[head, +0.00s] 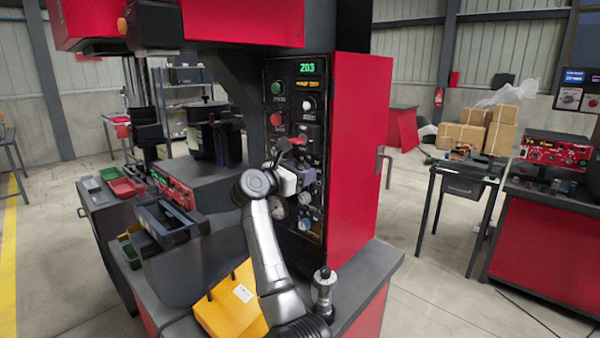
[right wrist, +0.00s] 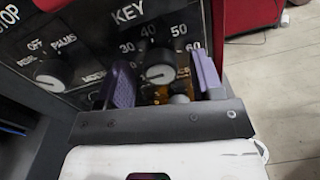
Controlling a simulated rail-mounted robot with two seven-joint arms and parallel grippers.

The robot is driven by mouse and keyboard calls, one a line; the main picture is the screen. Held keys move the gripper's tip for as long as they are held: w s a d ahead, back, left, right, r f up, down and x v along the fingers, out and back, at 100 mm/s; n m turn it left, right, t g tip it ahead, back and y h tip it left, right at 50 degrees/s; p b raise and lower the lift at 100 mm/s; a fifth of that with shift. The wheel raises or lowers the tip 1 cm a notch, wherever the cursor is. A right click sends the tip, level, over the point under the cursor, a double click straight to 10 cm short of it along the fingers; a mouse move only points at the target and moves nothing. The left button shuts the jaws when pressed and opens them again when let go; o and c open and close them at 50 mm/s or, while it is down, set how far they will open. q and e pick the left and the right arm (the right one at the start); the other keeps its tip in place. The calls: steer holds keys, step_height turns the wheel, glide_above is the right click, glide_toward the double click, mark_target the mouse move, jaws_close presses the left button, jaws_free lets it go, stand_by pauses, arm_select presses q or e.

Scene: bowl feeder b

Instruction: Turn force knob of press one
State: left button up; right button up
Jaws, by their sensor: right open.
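The press (head: 345,150) is a large red and black machine with a control panel (head: 297,115) whose green display reads 203. In the right wrist view a round grey and black knob (right wrist: 158,66) sits on a printed scale showing 30, 40, 50 and 60; I take it for the force knob. My right gripper (right wrist: 163,82) is open. Its two purple fingers stand on either side of the knob, with a gap at each side; contact is not visible. In the head view my right arm and wrist hide the panel's middle, and this knob cannot be picked out there. My left gripper is out of view.
A second knob (right wrist: 50,75) marked OFF and PALMS is to the left. Green (head: 278,87) and red (head: 277,119) buttons are higher on the panel.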

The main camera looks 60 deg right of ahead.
steer(key=c, duration=0.9)
steer(key=shift+r+n+p, duration=0.15)
steer(key=shift+n+p, duration=0.85)
steer(key=shift+p, duration=0.15)
steer(key=shift+n+p, duration=1.2)
steer(key=shift+p, duration=0.05)
steer(key=n+p, duration=0.3)
steer(key=shift+n+p, duration=0.75)
steer(key=shift+n, duration=0.05)
steer(key=shift+w+f, duration=0.1)
steer(key=shift+f, duration=0.1)
